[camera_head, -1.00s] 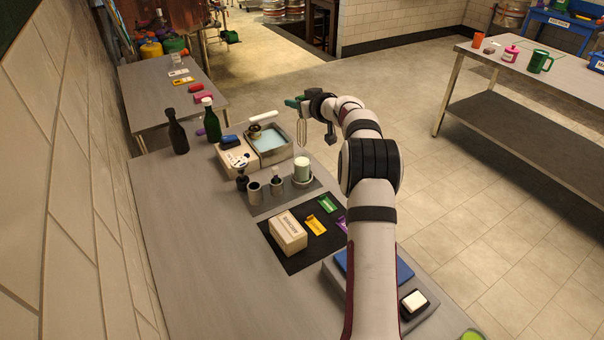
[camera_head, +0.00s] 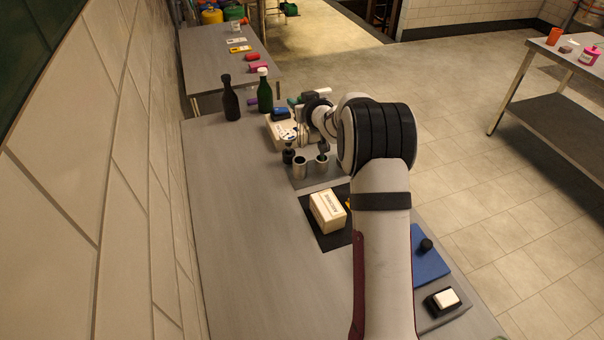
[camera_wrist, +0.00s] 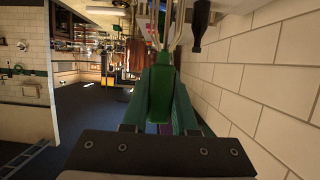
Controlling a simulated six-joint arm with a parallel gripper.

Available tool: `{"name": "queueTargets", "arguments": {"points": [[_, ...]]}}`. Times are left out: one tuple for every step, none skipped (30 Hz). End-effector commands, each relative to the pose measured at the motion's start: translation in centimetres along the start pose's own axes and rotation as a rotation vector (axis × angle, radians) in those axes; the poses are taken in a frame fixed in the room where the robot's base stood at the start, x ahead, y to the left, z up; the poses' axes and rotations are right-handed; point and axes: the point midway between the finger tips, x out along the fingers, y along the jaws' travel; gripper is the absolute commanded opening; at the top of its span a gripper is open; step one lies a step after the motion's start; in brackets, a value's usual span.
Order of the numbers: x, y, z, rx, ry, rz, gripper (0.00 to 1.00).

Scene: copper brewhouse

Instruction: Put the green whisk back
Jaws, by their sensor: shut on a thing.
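My gripper (camera_head: 299,103) is shut on the green whisk and holds it above the far part of the steel bench. In the wrist view the whisk's green handle (camera_wrist: 159,88) sits between the fingers of my gripper (camera_wrist: 160,118), with its wire loops leading off the top edge. In the head view a bit of the green handle (camera_head: 293,101) shows; the wires are hard to make out. Two grey metal cups (camera_head: 300,168) (camera_head: 322,166) stand on a dark mat in front of the gripper, both partly beside a black-topped tool.
A dark bottle (camera_head: 231,100) and a green bottle (camera_head: 265,92) stand left of the gripper. A cream box (camera_head: 326,212) sits on a black mat nearer me. The bench's left side (camera_head: 235,230) is clear.

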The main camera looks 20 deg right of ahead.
Motion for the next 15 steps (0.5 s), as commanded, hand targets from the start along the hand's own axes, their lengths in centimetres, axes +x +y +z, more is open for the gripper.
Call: {"name": "queueTargets", "arguments": {"points": [[0.0,-0.5,0.5,0.002,-0.002,0.000,0.00],[0.1,-0.7,1.0,0.002,-0.002,0.000,0.00],[0.4,-0.8,2.0,0.004,-0.004,0.002,0.00],[0.7,-0.8,2.8,0.003,-0.004,0.003,0.00],[0.9,-0.8,3.6,0.003,-0.005,0.004,0.00],[1.3,-0.8,4.5,0.003,-0.003,0.003,0.00],[1.5,-0.8,5.1,0.001,-0.003,0.004,0.00],[1.7,-0.8,5.5,0.001,-0.001,0.004,0.00],[1.9,-0.8,6.0,0.002,-0.001,0.004,0.00],[2.0,-0.7,6.3,0.001,0.000,0.004,0.00],[2.2,-0.7,6.7,0.001,0.000,0.004,0.00],[2.4,-0.7,7.3,0.001,-0.001,0.004,0.00],[2.6,-0.7,7.8,0.001,-0.001,0.004,0.00],[2.8,-0.7,8.4,0.002,-0.001,0.004,0.00],[3.1,-0.7,9.2,0.002,-0.002,0.004,0.00]]}}
